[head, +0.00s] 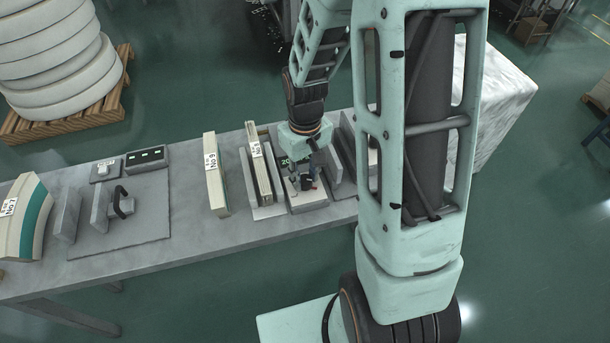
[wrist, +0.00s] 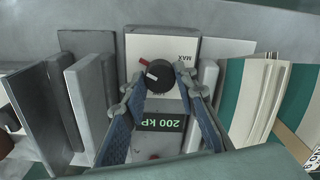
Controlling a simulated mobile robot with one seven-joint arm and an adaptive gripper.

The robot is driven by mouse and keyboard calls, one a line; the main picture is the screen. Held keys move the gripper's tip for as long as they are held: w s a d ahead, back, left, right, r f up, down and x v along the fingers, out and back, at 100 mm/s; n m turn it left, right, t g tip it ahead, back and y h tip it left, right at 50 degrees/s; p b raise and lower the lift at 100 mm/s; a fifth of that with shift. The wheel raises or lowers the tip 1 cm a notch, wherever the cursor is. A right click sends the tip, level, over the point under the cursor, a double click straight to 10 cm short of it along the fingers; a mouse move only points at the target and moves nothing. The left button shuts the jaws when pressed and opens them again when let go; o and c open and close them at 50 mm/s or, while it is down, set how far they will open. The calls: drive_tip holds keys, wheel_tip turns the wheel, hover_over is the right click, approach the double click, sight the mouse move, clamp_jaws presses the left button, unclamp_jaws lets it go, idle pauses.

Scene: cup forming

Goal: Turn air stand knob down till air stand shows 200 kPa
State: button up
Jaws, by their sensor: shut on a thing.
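My gripper (wrist: 160,82) is shut on the knob, one finger on each side. In the head view my gripper (head: 306,180) is at the air stand (head: 312,199), and it hides most of the knob there; only "20" of the display shows.
Grey upright plates (wrist: 90,95) stand close on the left of the air stand in the wrist view. Cream and green curved pieces (wrist: 265,95) stand on its right. On the grey bench (head: 185,180), a fixture with a black handle (head: 121,203) stands further left.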

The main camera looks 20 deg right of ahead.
sight(305, 179)
drive_tip(key=shift+n, duration=0.5)
drive_tip(key=o, duration=1.2)
drive_tip(key=shift+c, duration=0.2)
wheel_tip(305, 179, up, 12)
